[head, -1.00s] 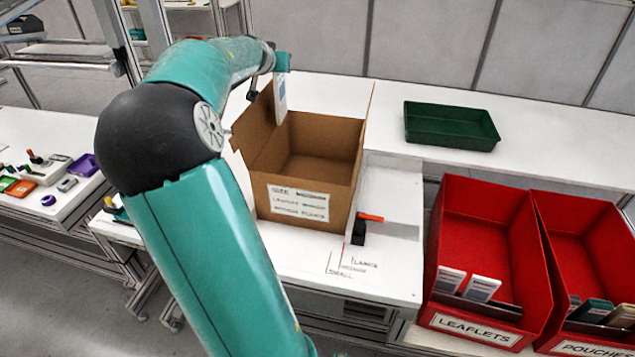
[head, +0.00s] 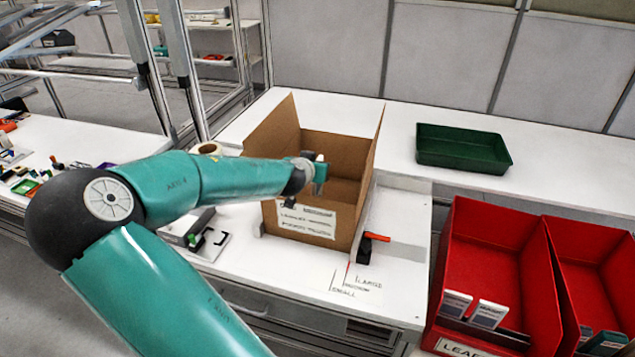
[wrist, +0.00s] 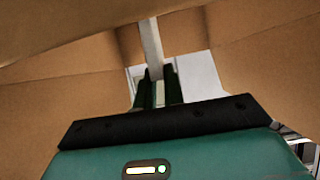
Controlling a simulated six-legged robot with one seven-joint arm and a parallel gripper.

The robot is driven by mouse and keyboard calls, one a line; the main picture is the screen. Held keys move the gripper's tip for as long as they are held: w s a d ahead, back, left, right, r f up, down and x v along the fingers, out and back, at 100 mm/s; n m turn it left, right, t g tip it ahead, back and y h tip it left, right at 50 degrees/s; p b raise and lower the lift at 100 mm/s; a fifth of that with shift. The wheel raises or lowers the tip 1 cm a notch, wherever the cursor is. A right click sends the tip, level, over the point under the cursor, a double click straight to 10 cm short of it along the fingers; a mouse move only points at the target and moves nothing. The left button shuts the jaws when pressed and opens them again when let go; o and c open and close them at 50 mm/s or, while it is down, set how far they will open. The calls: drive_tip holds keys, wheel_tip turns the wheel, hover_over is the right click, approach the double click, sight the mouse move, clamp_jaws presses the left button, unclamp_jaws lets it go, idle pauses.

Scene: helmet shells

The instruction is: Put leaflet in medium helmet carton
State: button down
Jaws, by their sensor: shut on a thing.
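The open brown carton (head: 352,226) stands on the white bench, its flaps raised and a printed label (head: 305,220) on its front. My gripper (head: 320,172) is at the carton's opening, near its front side, and the arm reaches in from the left. In the wrist view, my gripper's dark fingers (wrist: 157,88) are shut on a thin pale leaflet (wrist: 151,45), seen nearly edge-on. Brown cardboard surrounds it there. The leaflet's lower end and the carton floor are mostly hidden in the head view.
A red leaflets bin (head: 497,240) holds several leaflets at the lower right, beside another red bin (head: 590,270). A green tray (head: 463,150) sits at the back. An orange-handled tool (head: 374,238) stands right of the carton. A grey device (head: 190,228) is left of it.

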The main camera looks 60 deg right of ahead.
drive_tip(key=shift+f, duration=2.2)
drive_tip(key=c, duration=1.5)
unclamp_jaws()
drive_tip(key=shift+f, duration=0.1)
drive_tip(key=v, duration=1.2)
